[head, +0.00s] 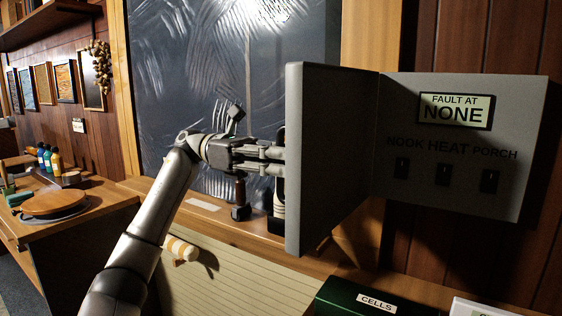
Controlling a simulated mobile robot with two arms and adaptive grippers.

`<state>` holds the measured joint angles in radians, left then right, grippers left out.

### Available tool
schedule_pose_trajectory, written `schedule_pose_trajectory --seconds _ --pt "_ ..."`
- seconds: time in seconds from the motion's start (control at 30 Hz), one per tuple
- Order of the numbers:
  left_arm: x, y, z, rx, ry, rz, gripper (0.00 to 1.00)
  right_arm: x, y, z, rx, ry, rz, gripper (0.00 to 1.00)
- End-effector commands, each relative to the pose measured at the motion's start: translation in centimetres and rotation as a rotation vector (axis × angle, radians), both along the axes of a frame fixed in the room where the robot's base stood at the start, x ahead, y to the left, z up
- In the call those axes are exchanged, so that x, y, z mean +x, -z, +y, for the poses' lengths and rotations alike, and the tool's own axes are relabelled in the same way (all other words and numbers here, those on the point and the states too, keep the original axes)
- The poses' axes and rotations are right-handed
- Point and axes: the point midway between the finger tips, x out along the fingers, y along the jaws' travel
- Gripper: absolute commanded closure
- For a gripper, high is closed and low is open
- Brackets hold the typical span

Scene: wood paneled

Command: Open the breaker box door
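The breaker box (455,205) is a grey box on the wood-paneled wall at the right. Its panel shows a label reading "FAULT AT NONE" and several black switches under the words "NOOK HEAT PORCH". The grey door (335,150) stands swung out from the box's left side, so the panel is exposed. A black handle (279,200) is on the door's left-facing side. My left gripper (277,160) is at this handle, its fingertips overlapping it and close to the door. Whether the fingers are closed around the handle is unclear. My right gripper is not in view.
A green box (365,300) labelled "CELLS" and a white labelled box (480,307) sit below the breaker box. A wooden ledge (255,238) runs under the dark window. A side table with a round wooden board (53,203) and bottles stands at the left.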

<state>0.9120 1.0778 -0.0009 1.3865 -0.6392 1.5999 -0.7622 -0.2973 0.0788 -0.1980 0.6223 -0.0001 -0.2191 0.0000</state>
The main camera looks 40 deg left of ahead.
Motion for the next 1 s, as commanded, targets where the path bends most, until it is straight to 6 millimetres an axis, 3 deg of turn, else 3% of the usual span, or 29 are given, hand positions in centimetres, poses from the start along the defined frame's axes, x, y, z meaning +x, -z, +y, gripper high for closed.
schedule_pose_trajectory --seconds 0.4,0.43,0.57,1.0 --pt "-0.01 0.17 -0.02 0.006 0.002 0.003 1.00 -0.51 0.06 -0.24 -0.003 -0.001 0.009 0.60" --pt "0.00 0.17 -0.03 0.006 0.002 0.003 0.85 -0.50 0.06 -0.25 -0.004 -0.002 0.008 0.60" --pt "0.00 0.13 -0.02 0.005 0.001 0.003 0.68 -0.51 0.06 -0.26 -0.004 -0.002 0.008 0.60" --pt "-0.08 0.03 0.68 0.002 -0.001 0.001 0.67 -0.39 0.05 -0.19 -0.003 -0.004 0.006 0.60"
